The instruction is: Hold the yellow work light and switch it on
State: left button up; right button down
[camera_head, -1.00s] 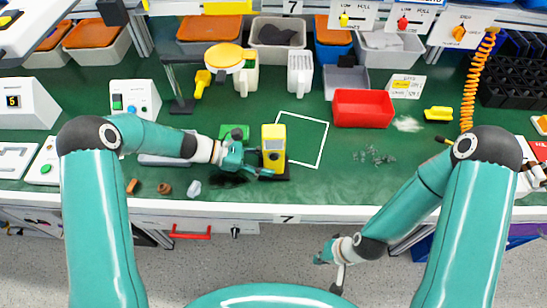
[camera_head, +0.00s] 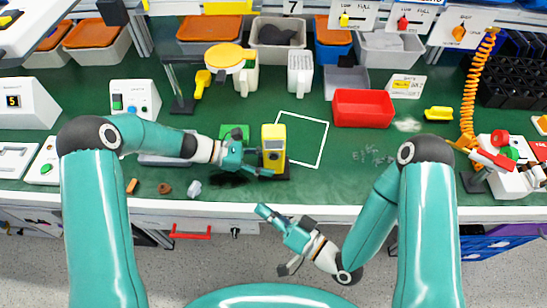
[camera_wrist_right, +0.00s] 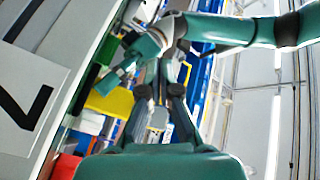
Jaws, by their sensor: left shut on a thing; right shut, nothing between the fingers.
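The yellow work light (camera_head: 273,138) stands upright on a dark base on the green bench, left of a white outlined square. My left gripper (camera_head: 258,166) is shut on the light's lower left side. A dark panel shows on its front; I cannot make out the switch or whether the light is on. My right gripper (camera_head: 264,211) is shut and empty, in front of the bench's front edge and below the light in the head view. In the right wrist view, a yellow shape (camera_wrist_right: 112,103) beside my left gripper (camera_wrist_right: 108,82) appears to be the light.
The bench's white front edge (camera_head: 350,214) lies between my right gripper and the light. Small loose parts (camera_head: 370,156) lie to the right. The outlined square (camera_head: 308,140) is empty.

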aim_at(274, 157)
jog(key=w+d+r+m+t, duration=0.2)
jog(key=w+r+t, duration=0.1)
jog(key=w, duration=0.6)
jog(key=shift+w+d+r+m+t, duration=0.2)
jog(key=shift+r+m+t, duration=0.1)
jog(key=shift+m+t, duration=0.1)
dwell(1.4)
jog(key=shift+w, duration=0.4)
jog(key=shift+s, duration=0.1)
jog(key=shift+s+r, duration=0.1)
jog(key=shift+s, duration=0.25)
